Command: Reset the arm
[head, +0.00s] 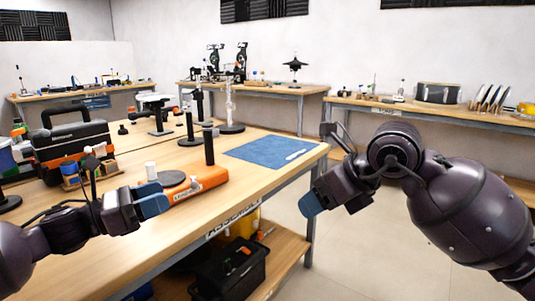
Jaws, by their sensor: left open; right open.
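My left gripper (153,200) is over the front left part of the wooden worktable (228,193). Its blue fingertips point right, beside an orange device with a dark round plate (205,182), and it is open with nothing seen between the fingers. I cannot tell whether it touches the device. My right gripper (312,202) is off the table's right edge, above the floor. Its blue tip points down and left, and it is open and appears empty. My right arm is bent and fills the right side of the head view.
A blue mat (262,151) with a pale tool lies at the table's far right. Black posts on round bases stand behind the device. A black and orange toolbox (75,140) stands at left. A black crate (230,270) sits on the lower shelf. Floor at right is clear.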

